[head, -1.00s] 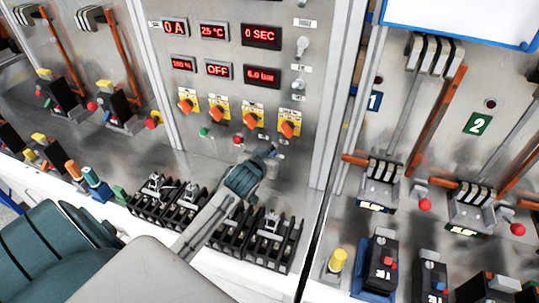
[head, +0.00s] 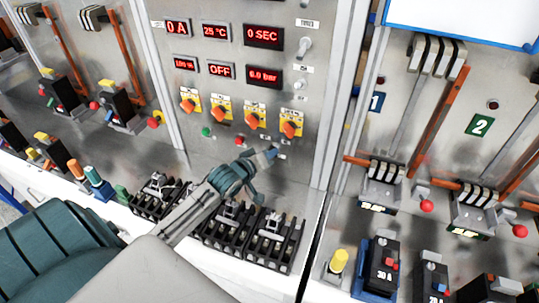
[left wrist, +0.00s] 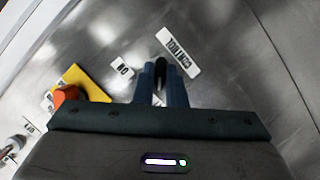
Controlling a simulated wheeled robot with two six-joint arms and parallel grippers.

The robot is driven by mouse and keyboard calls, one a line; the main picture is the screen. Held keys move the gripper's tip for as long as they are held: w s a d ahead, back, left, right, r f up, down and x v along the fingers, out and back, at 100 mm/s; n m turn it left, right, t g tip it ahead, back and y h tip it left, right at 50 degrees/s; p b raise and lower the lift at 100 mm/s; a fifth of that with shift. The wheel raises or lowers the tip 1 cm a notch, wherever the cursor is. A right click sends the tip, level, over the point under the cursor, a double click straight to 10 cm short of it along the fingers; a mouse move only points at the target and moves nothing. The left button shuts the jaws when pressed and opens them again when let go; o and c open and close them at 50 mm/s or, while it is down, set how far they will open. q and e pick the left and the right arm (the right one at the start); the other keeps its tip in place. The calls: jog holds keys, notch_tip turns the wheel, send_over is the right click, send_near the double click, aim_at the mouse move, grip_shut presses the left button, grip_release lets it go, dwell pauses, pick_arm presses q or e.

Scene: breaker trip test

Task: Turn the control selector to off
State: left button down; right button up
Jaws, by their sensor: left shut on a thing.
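The control selector (left wrist: 160,70) shows in the left wrist view as a small black knob between my left gripper's blue fingers. A white label (left wrist: 179,51) lies beside it and reads upside down, apparently CONTROL. A smaller label (left wrist: 123,67) sits to the left of the fingers. My left gripper (head: 271,153) is at the grey panel, below the rightmost orange switch, and is shut on the selector. It also fills the lower part of the left wrist view (left wrist: 161,82). In the head view the fingers hide the selector. Its exact pointing direction is hard to read. My right gripper is not in view.
Several orange rotary switches on yellow plates (head: 290,129) sit just above my left gripper. A red button (head: 239,141) and a green button (head: 206,132) are to its left. Black breaker blocks (head: 270,240) stand below. Red displays (head: 264,37) are higher up.

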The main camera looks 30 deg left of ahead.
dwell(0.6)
pick_arm(q)
jog(key=c, duration=1.6)
grip_release()
jog(key=shift+o, duration=0.6)
jog(key=b+v, duration=0.1)
jog(key=v, duration=1)
jog(key=shift+b, duration=0.35)
jog(key=shift+f, duration=0.1)
